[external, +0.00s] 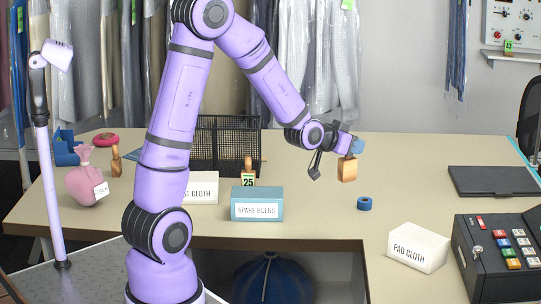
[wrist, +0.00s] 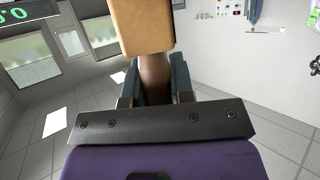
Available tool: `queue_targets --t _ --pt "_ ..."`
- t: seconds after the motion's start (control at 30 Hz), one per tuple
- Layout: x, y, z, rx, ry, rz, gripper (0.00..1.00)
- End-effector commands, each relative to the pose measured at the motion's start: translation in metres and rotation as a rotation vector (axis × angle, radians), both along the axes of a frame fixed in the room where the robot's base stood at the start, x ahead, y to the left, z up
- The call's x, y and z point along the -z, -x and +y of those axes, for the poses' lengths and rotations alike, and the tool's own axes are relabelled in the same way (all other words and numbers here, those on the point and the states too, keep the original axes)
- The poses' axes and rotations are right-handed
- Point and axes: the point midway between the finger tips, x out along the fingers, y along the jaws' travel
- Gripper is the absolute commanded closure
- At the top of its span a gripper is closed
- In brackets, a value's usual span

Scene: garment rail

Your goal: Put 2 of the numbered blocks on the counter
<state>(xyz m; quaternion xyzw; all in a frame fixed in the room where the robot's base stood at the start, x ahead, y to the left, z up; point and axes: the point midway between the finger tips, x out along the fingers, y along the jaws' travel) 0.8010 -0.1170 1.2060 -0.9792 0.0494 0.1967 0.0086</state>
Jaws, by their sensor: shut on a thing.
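A tan wooden block (external: 347,170) hangs below my gripper (external: 351,147) at the right-middle of the counter (external: 310,215). In the wrist view my gripper (wrist: 154,88) is shut on the brown neck of this block (wrist: 147,28). No number shows on its visible faces. I cannot tell whether its base touches the counter. A wooden block with a green-edged 25 tag (external: 248,173) stands behind the blue box. Another small wooden piece, perhaps a block (external: 116,162), stands at the left, with no readable number.
A pink sack (external: 86,184) is at left. Bare counter lies around the blue ring.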

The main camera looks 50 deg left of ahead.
Motion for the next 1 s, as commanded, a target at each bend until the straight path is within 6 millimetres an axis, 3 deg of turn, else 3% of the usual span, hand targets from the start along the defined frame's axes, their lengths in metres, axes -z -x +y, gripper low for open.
queue_targets --t 0.27,0.53,0.77,1.0 --pt "0.001 -0.025 -0.085 0.165 -0.002 0.003 1.00" --pt "0.001 -0.037 -0.199 0.372 -0.004 0.007 1.00" --pt "0.001 -0.031 -0.297 0.538 -0.004 0.005 1.00" --pt "0.002 -0.008 -0.396 0.703 -0.002 0.004 1.00"
